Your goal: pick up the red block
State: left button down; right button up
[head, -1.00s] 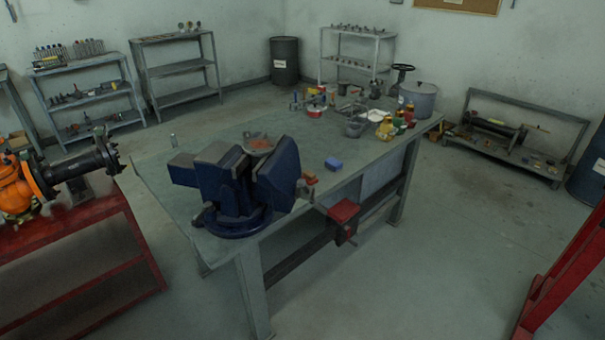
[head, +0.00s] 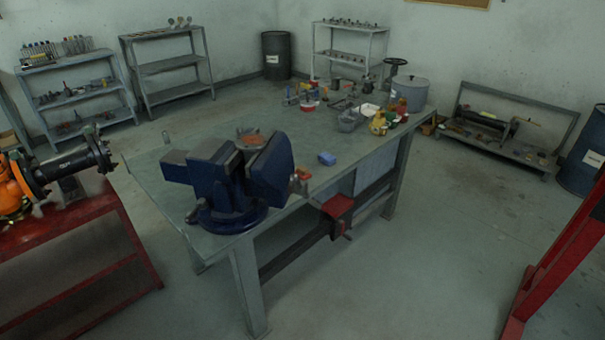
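A small red block (head: 302,174) appears to sit at the near edge of the grey workbench, just right of the big blue vise (head: 232,180), which seems to hide part of it. A larger red flat-topped piece (head: 338,205) shows lower down at the bench's front side. I cannot tell for certain which of the two is the task's red block. A blue block (head: 326,159) lies on the bench top behind the small red one. Neither of my grippers is in view.
The workbench (head: 185,220) holds a grey pot (head: 411,93), yellow bottles (head: 377,123) and small tools at its far end. An orange valve (head: 12,190) stands on a red stand (head: 75,245) at left. A red frame (head: 550,265) rises at right. Floor before the bench is clear.

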aim_at(304, 173)
jog(key=z, duration=0.65)
jog(key=j+z, duration=0.2)
jog(key=z, duration=0.2)
jog(key=j+z, duration=0.2)
jog(key=z, duration=0.15)
jog(key=j+z, duration=0.25)
jog(key=z, duration=0.15)
jog(key=k+j+z, duration=0.1)
jog(key=j+z, duration=0.2)
jog(key=k+j+z, duration=0.3)
jog(key=j, duration=0.2)
jog(key=k+j+z, duration=0.2)
jog(key=j, duration=0.2)
jog(key=k+j+z, duration=0.15)
jog(key=j, duration=0.25)
jog(key=k+j, duration=0.35)
jog(key=j, duration=0.15)
jog(key=k+j, duration=0.35)
jog(key=k+j+z, duration=0.1)
jog(key=k+j, duration=0.2)
jog(key=j, duration=0.3)
